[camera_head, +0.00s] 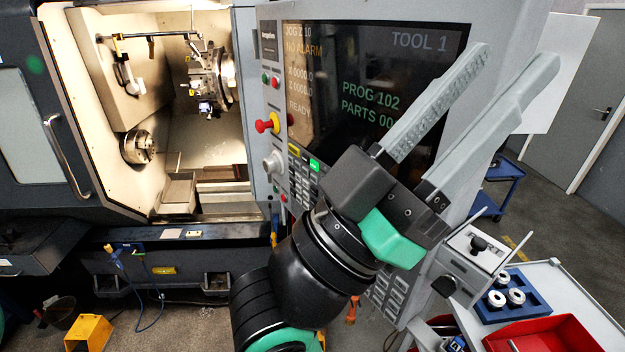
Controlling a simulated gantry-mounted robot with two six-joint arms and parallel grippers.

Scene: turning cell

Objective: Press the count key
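The control panel (455,25) stands in the middle, with a dark screen (345,45) reading "PROG 102", "PARTS 00", "TOOL 1", "NO ALARM" and "READY". Keys sit left of and below the screen, among them a green lit key (314,165) and a yellow key (294,149). More pale keys (388,297) show low on the panel. I cannot read which one is the count key; my arm hides part of the keys.
A red knob on yellow (267,123) and a grey dial (273,162) project from the panel's left edge. The open lathe chamber with its chuck (138,147) is at left. A cart with a blue tray (513,295) of rings and a red bin (545,337) stands at lower right.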

